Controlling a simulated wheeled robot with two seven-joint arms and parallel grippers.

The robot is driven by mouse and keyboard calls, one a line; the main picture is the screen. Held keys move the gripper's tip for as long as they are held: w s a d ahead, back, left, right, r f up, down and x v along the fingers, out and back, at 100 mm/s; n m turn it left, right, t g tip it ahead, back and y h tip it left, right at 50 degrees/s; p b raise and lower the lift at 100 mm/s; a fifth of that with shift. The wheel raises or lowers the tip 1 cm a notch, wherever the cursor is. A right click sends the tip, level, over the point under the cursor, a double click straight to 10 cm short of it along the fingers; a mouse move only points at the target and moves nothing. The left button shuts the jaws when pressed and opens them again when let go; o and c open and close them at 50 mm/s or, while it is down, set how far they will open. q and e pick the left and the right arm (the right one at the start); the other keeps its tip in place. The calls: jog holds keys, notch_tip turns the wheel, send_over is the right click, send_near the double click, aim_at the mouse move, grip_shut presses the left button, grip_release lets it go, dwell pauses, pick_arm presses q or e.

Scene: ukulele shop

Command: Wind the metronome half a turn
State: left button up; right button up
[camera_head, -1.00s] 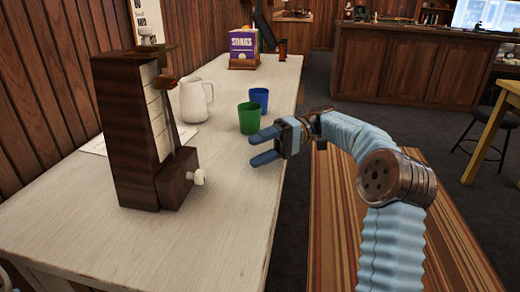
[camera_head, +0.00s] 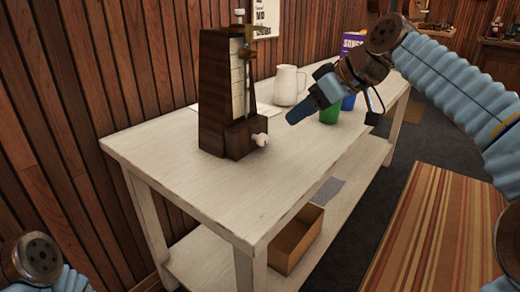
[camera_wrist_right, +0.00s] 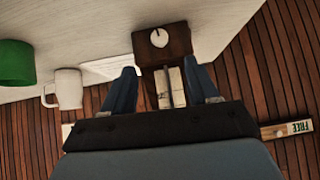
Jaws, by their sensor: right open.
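The metronome (camera_head: 214,105) is a tall dark wooden case standing upright on the white table, with a pale scale and a rod on its front. Its white winding knob (camera_head: 260,140) sticks out low on its right side. The right wrist view shows the metronome (camera_wrist_right: 176,39) ahead, with the knob (camera_wrist_right: 159,38) facing the camera. My right gripper (camera_head: 298,114) is open and empty, to the right of the knob and apart from it. In the right wrist view its two fingers (camera_wrist_right: 162,88) are spread. Of my left arm only a joint shows at lower left; its gripper is out of view.
A white pitcher (camera_head: 287,86), a green cup (camera_head: 330,115) and a blue cup (camera_head: 348,103) stand behind the right gripper on the white table (camera_head: 190,183). A cardboard box (camera_head: 292,243) sits on the lower shelf. The table's front is clear.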

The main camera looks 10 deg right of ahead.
aim_at(265, 139)
jog(key=x, duration=1.3)
jog(key=shift+w+a+f, duration=0.1)
jog(key=shift+w+f, duration=0.05)
jog(key=shift+w, duration=0.15)
jog(key=c, duration=1)
jog(key=shift+y+p, duration=0.3)
jog(key=shift+p, duration=0.05)
